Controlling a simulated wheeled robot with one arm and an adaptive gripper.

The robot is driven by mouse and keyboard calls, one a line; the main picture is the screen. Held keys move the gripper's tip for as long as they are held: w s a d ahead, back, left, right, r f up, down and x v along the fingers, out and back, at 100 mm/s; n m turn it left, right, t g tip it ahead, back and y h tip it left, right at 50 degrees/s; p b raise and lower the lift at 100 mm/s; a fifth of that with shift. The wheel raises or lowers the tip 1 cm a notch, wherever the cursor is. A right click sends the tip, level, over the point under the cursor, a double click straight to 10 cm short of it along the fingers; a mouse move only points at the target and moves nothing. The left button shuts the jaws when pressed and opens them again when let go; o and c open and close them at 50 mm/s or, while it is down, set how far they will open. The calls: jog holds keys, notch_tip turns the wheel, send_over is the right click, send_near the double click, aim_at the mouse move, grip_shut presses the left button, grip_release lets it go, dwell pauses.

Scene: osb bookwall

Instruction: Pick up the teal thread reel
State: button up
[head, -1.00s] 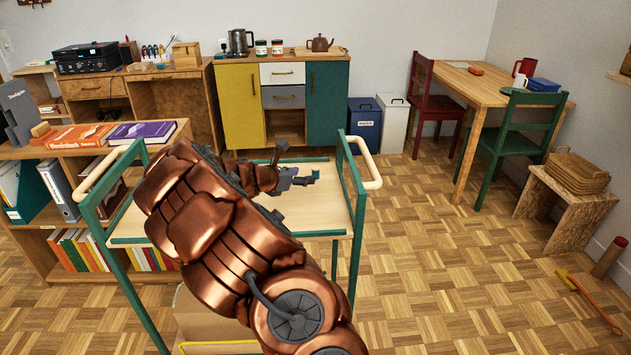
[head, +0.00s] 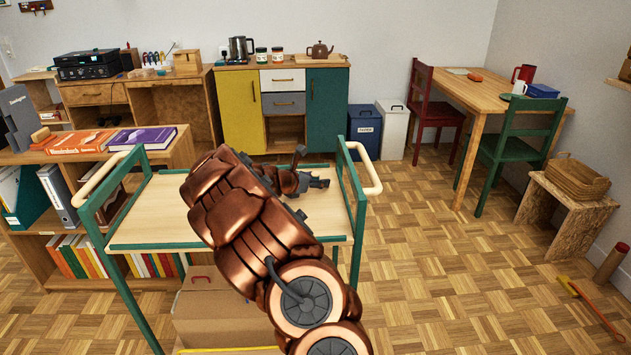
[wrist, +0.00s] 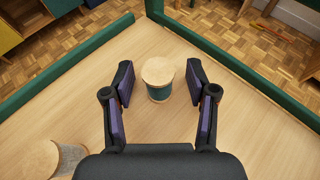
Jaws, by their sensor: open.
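The teal thread reel (wrist: 159,93) stands upright on the trolley's wooden top (head: 150,215), with pale wooden ends and dark teal thread. In the wrist view it sits between the two fingers of my gripper (wrist: 160,80), near their tips, with a gap on each side. My gripper is open and holds nothing. In the head view my gripper (head: 312,183) is over the right part of the trolley top, and I cannot make out the reel there.
A second reel with grey thread (wrist: 68,157) is partly visible at the lower left of the wrist view. Green rails (wrist: 225,60) edge the trolley top. A bookcase with books (head: 90,150) stands to the left.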

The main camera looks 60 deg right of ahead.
jog(key=c, duration=1)
